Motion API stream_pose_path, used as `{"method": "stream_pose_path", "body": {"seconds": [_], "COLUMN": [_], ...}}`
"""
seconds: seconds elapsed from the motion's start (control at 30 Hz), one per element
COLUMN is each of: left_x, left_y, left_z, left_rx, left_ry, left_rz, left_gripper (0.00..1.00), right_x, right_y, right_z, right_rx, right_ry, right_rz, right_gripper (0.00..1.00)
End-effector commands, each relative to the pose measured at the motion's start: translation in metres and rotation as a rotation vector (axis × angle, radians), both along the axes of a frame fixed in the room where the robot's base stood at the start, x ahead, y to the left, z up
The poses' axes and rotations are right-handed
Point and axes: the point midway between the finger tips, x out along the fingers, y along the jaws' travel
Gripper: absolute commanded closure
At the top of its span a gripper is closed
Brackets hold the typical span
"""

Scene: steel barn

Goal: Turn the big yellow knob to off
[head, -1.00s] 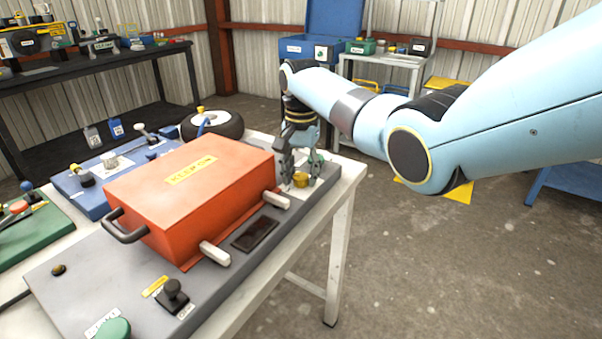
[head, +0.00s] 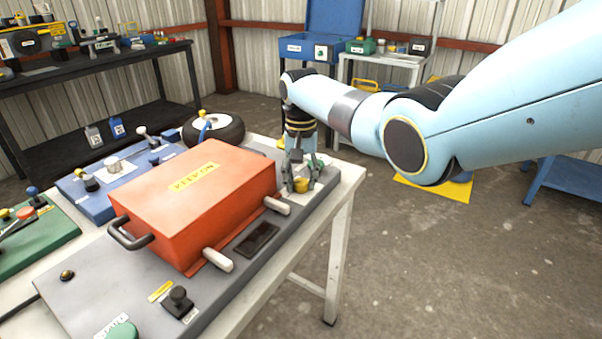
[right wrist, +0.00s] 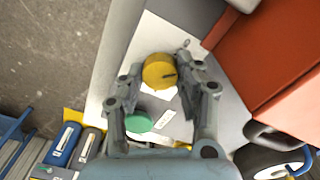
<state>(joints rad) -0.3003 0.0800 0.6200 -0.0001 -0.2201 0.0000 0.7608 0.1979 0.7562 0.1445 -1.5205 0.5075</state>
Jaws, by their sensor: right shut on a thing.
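The big yellow knob (head: 301,185) sits on a white plate at the far right end of the grey panel, beside the red-orange box. My right gripper (head: 301,181) points down over it, with a finger on each side. In the right wrist view the knob (right wrist: 158,71) lies between the fingertips (right wrist: 160,68) of my right gripper, which is shut on it. A dark pointer mark on the knob's top points to the right in that view. The lettering on the plate is too small to read. My left gripper is not in view.
The red-orange box (head: 195,200) with side handles stands close left of the knob. A green button (right wrist: 139,122) is beside the knob on the plate. A black knob (head: 179,300) and a green start button (head: 122,331) are at the panel's near end. Open floor lies to the right.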

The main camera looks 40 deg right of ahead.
Motion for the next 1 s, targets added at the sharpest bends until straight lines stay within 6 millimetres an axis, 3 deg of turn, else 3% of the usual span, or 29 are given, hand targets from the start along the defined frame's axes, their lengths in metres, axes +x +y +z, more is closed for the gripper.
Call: {"method": "stream_pose_path", "body": {"seconds": [0.5, 1.0], "left_x": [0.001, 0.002], "left_y": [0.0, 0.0], "left_z": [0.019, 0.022], "left_rx": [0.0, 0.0], "left_ry": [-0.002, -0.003], "left_rz": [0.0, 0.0], "left_gripper": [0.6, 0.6], "right_x": [0.001, 0.002], "right_y": [0.0, 0.0], "right_z": [0.002, 0.001], "right_rx": [-0.001, -0.002], "right_ry": [-0.002, -0.004], "right_rz": [0.373, 0.472], "right_gripper": [0.98, 0.98]}}
